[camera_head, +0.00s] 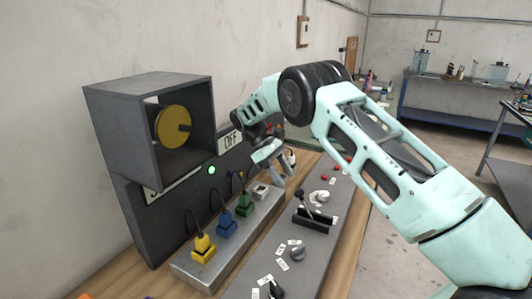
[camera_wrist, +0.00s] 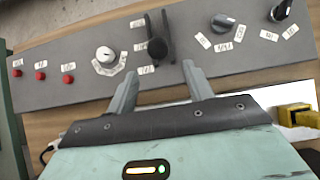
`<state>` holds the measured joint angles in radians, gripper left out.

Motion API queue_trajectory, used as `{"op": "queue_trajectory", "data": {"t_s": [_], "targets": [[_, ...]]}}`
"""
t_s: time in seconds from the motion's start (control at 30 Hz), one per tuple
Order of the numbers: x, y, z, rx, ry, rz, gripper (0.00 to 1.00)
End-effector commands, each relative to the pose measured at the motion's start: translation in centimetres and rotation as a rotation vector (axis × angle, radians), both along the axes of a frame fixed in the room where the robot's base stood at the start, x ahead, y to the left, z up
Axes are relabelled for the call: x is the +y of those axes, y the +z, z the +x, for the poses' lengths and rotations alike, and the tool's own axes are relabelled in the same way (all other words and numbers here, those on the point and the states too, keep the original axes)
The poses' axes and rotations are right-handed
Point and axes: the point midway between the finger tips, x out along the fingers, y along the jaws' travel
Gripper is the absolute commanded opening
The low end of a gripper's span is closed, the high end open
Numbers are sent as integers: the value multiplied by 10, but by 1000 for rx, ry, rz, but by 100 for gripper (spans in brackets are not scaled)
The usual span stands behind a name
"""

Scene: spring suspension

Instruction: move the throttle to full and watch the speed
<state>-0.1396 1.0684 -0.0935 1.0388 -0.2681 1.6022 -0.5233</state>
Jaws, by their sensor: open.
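The lever that looks like the throttle (camera_head: 307,205) stands in a dark slotted bracket on the grey control panel, its black knob tilted toward the upper left. In the wrist view its round black knob (camera_wrist: 157,48) lies just beyond and between my fingertips. My gripper (camera_head: 281,170) is above the panel, behind the lever; its two fingers (camera_wrist: 161,72) are apart with nothing between them. A yellow disc (camera_head: 172,126) sits inside a dark open box. I see no clear speed figure.
A metal strip (camera_head: 200,276) with yellow, blue and green plugs runs left of the panel. A white dial (camera_wrist: 105,54), a grey knob (camera_wrist: 222,22), a black knob (camera_wrist: 281,10) and red buttons (camera_wrist: 41,76) flank the lever. A green light (camera_head: 211,170) glows.

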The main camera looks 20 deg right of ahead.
Motion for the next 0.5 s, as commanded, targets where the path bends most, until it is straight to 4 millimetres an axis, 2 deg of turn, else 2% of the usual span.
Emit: {"op": "queue_trajectory", "data": {"t_s": [0.1, 0.3, 0.5], "targets": [[10, 17, 14, -6, 1, 1, 52], [22, 43, 29, -5, 0, 1, 52], [31, 62, 40, -3, 1, 1, 52]]}}
